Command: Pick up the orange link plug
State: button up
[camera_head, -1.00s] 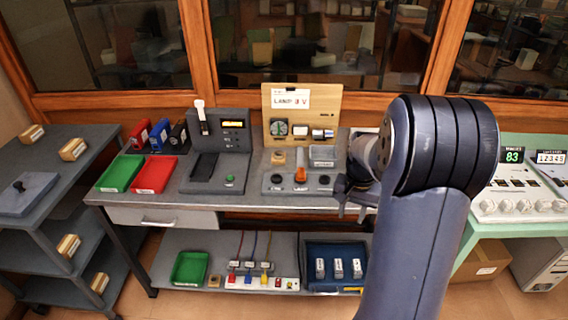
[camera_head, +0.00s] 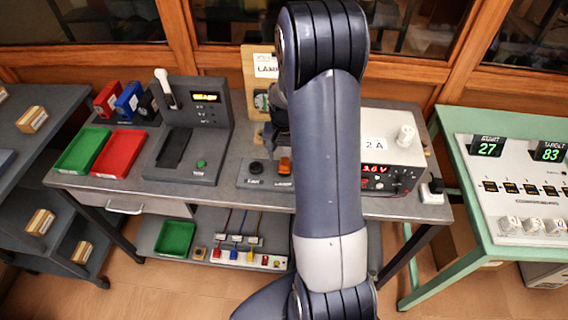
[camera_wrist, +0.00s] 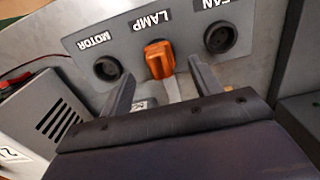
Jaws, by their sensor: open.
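The orange link plug (camera_wrist: 159,58) sits in the middle socket, marked LAMP, of a grey socket panel (camera_wrist: 185,38) in the wrist view. It also shows in the head view (camera_head: 285,165) beside my arm, partly hidden. My gripper (camera_wrist: 160,82) is open, its two fingers apart on either side below the plug in the wrist view. The fingertips do not visibly touch the plug. In the head view my arm hides most of the gripper (camera_head: 272,138).
Empty round sockets marked MOTOR (camera_wrist: 107,68) and FAN (camera_wrist: 220,37) flank the plug. A white power supply (camera_head: 392,150) stands right of my arm. A grey tester (camera_head: 190,130), a green tray (camera_head: 77,150) and a red tray (camera_head: 119,153) are left. A green table (camera_head: 510,230) stands right.

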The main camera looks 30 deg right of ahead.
aim_at(285, 161)
jog(key=shift+f+p, duration=0.35)
jog(key=shift+f, duration=1.6)
jog(key=c, duration=1.1)
